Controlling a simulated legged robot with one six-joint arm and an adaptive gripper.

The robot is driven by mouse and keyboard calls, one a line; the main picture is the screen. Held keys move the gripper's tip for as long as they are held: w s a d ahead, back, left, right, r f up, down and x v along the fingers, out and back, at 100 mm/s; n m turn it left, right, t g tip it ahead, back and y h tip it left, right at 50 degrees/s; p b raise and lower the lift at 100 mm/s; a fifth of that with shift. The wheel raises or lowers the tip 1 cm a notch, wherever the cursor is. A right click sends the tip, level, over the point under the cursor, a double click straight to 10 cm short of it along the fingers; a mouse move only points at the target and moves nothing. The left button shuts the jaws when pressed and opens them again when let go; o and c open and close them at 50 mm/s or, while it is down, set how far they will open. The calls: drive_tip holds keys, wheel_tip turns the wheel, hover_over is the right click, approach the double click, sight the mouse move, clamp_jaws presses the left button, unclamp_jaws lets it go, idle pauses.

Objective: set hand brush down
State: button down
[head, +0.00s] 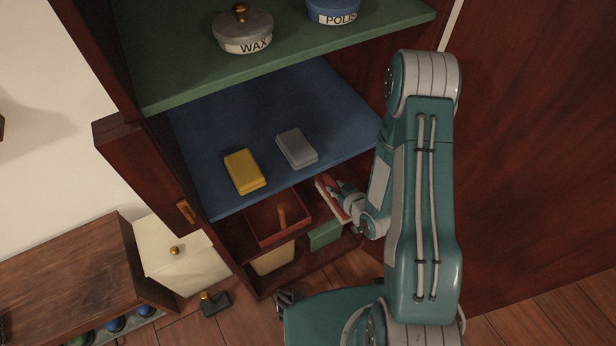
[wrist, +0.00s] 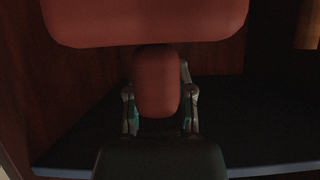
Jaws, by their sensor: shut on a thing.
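The hand brush (head: 327,196) is reddish with a pale side, and it is held in my gripper (head: 347,200). In the head view it is tilted, just below the front edge of the blue shelf (head: 270,95) at the right. In the wrist view the brush's wide red body (wrist: 145,22) fills the top, and its short red handle (wrist: 157,85) is between the two fingers of my gripper (wrist: 158,108). My gripper is shut on the handle. The brush's far side is hidden, and I see no contact with a shelf.
A yellow block (head: 244,171) and a grey block (head: 297,148) lie on the blue shelf. Below are a red caddy (head: 268,238) and a green box (head: 325,235). The green shelf (head: 300,58) above bears a wax tin (head: 243,32) and a polish tin (head: 334,12).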

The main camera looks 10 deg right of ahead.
drive_tip(key=w+f, duration=0.3)
drive_tip(key=f, duration=0.1)
drive_tip(key=w+d+f, duration=0.1)
drive_tip(key=w+f, duration=0.3)
drive_tip(key=w+d+f, duration=0.1)
drive_tip(key=w+f, duration=0.2)
drive_tip(key=w, duration=0.1)
drive_tip(key=shift+w+f, duration=0.25)
drive_tip(key=shift+f, duration=0.15)
drive_tip(key=shift+a+f, duration=0.1)
drive_tip(key=shift+a, duration=0.15)
drive_tip(key=shift+c, duration=2.4)
unclamp_jaws()
drive_tip(key=shift+d, duration=0.2)
drive_tip(key=v, duration=1.2)
drive_tip(key=shift+s+a, duration=0.1)
drive_tip(key=shift+s, duration=0.05)
